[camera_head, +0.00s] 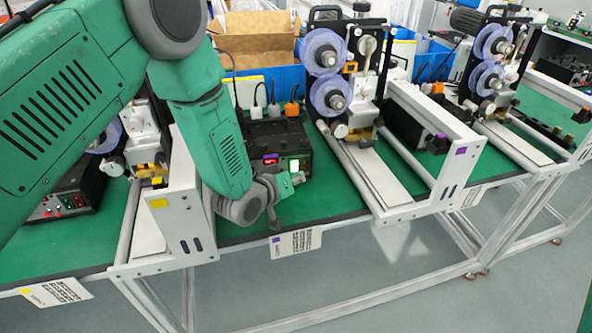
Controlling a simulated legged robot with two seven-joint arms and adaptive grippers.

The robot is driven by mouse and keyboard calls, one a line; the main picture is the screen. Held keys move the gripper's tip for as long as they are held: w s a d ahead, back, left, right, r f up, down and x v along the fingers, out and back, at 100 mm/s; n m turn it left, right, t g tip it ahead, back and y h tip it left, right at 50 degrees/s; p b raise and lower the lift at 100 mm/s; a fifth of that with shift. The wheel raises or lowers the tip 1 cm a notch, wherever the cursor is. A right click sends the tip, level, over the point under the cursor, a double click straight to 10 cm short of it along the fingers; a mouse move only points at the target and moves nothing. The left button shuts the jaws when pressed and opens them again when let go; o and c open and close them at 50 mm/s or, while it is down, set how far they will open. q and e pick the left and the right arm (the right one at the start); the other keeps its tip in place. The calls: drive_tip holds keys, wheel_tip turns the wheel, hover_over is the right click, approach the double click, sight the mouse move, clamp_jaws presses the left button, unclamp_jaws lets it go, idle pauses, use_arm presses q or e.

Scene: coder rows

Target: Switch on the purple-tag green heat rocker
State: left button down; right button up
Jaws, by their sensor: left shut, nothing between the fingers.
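The purple-tag station has a black control box (266,140) on the green table, behind a label card with a purple tag (276,240) on the table's front edge. On the right of the box front, a green rocker (294,167) glows bright. A small red and purple patch shows to its left. My left gripper (297,179) is shut and empty, just in front of and below the green rocker. I cannot tell whether its fingertips touch the box. My wrist and gripper hide the lower left of the box front. My right gripper is not in view.
A machine with blue-violet reels (326,80) and a white frame with a purple tag (461,150) stands to the right. A yellow-tagged white frame (180,215) is close left of my wrist. Another black box (68,195) sits far left. Bare green table lies right of the gripper.

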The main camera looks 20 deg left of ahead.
use_arm(q)
drive_tip(key=shift+s+d, duration=0.15)
drive_tip(key=shift+s, duration=0.1)
drive_tip(key=shift+s+d+r+p, duration=0.15)
drive_tip(key=shift+s+d+p, duration=0.2)
drive_tip(key=shift+s, duration=0.35)
drive_tip(key=shift+s+d+r+p, duration=0.1)
drive_tip(key=shift+s+d+p, duration=0.25)
drive_tip(key=shift+s, duration=0.35)
drive_tip(key=shift+s+d+r+p, duration=0.2)
drive_tip(key=shift+s+d, duration=0.25)
drive_tip(key=shift+s, duration=0.25)
drive_tip(key=shift+s+f, duration=0.1)
drive_tip(key=shift+s, duration=0.05)
